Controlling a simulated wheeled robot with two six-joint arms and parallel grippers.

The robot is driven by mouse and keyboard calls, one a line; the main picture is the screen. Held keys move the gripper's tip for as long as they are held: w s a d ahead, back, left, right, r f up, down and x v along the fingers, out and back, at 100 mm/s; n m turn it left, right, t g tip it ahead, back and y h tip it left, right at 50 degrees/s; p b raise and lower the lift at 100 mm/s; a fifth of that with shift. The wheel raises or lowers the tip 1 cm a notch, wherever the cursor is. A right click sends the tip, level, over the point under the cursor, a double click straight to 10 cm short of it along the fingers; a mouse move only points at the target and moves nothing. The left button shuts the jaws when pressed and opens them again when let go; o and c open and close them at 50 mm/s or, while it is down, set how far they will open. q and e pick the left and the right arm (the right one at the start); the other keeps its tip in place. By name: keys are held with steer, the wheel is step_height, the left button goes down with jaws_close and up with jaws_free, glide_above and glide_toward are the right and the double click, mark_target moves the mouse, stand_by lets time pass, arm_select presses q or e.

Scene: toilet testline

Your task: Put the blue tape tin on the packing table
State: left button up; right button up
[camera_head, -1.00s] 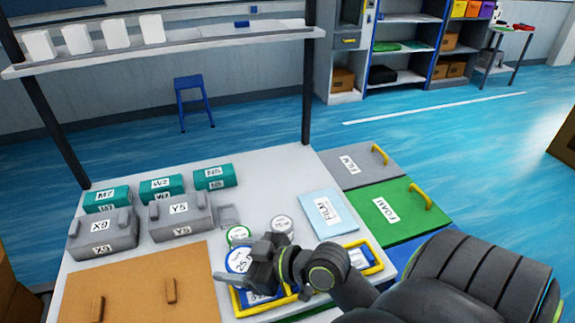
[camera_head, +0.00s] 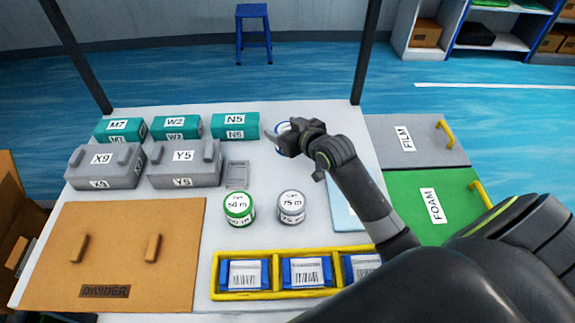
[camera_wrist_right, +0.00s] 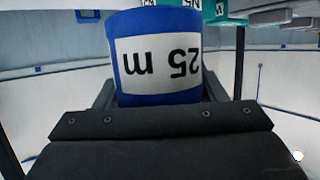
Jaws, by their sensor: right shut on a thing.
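The blue tape tin (camera_wrist_right: 155,58), with a white "25 m" label, sits between the fingers of my right gripper (camera_head: 283,140). In the head view only slivers of the blue tin (camera_head: 281,126) show behind the gripper. The gripper is shut on it over the back right part of the white packing table (camera_head: 325,235), to the right of the N5 box. I cannot tell whether the tin touches the tabletop. My left gripper is not in view.
A green tin (camera_head: 239,209) and a grey tin (camera_head: 291,206) stand nearer the front. Teal boxes (camera_head: 235,125) and grey cases (camera_head: 184,163) fill the back left. A yellow tray (camera_head: 247,293) lies at the front, and a dark post (camera_head: 367,50) rises behind.

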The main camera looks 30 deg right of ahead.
step_height(320, 180, down, 9)
steer(key=shift+r, duration=0.1)
stand_by(0.3)
steer(key=o, duration=1.2)
steer(key=shift+s+d, duration=0.1)
steer(key=shift+s, duration=0.2)
steer(key=v, duration=1.1)
steer(key=shift+s+r, duration=0.15)
steer(key=shift+s, duration=0.1)
